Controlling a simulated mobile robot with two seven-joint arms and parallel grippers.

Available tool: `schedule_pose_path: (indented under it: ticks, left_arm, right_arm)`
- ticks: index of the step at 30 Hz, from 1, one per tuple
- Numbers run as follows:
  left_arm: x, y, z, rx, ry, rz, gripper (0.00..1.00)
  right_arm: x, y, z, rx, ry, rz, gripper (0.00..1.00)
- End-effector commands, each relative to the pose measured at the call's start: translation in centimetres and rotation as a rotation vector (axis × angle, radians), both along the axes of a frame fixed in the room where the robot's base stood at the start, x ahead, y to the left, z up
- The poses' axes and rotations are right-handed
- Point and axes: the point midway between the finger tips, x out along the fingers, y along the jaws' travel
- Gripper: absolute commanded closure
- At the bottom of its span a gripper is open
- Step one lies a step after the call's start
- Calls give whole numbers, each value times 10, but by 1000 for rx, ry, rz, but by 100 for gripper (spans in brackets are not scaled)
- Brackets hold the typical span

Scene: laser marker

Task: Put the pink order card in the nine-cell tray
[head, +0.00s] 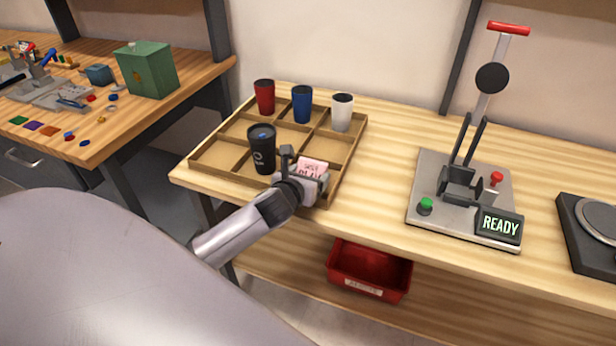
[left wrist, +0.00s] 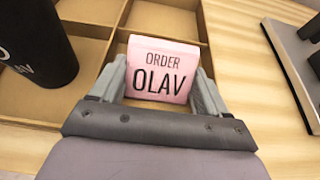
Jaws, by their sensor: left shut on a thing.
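The pink order card (head: 312,167) reads "ORDER OLAV" in the left wrist view (left wrist: 162,71). My left gripper (head: 303,176) is shut on it, with one finger at each side of the card in the left wrist view (left wrist: 160,88). The nine-cell tray (head: 232,128) is a shallow wooden tray on the workbench. The card is over the tray's front right part; I cannot tell whether it touches the tray floor. A black cup (head: 262,152) stands in the front middle part of the tray, left of the card. My right gripper is not in view.
Red (head: 265,96), blue (head: 302,104) and white (head: 342,112) cups stand in the tray's back row. A lever press (head: 462,190) with a "READY" display stands to the right. A red bin (head: 369,270) sits below the bench. Bare bench lies between tray and press.

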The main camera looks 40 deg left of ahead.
Motion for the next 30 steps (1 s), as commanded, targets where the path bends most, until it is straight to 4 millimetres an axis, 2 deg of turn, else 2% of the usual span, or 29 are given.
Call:
schedule_pose_path:
  ticks: [7, 8, 9, 20, 25, 30]
  left_arm:
    - [0, 0, -3, 2, 0, -1, 54]
    - [0, 0, -3, 2, 0, -1, 18]
    - [0, 0, -2, 1, 0, 0, 14]
    - [-1, 0, 2, -1, 0, 0, 14]
    - [-16, -4, 8, 2, 1, -2, 14]
    - [-42, -10, 18, 2, 3, -2, 14]
  right_arm:
    - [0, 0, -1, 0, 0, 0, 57]
    - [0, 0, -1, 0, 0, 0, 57]
    - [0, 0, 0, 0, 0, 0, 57]
    - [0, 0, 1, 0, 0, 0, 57]
    - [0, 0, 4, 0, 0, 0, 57]
    - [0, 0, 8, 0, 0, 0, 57]
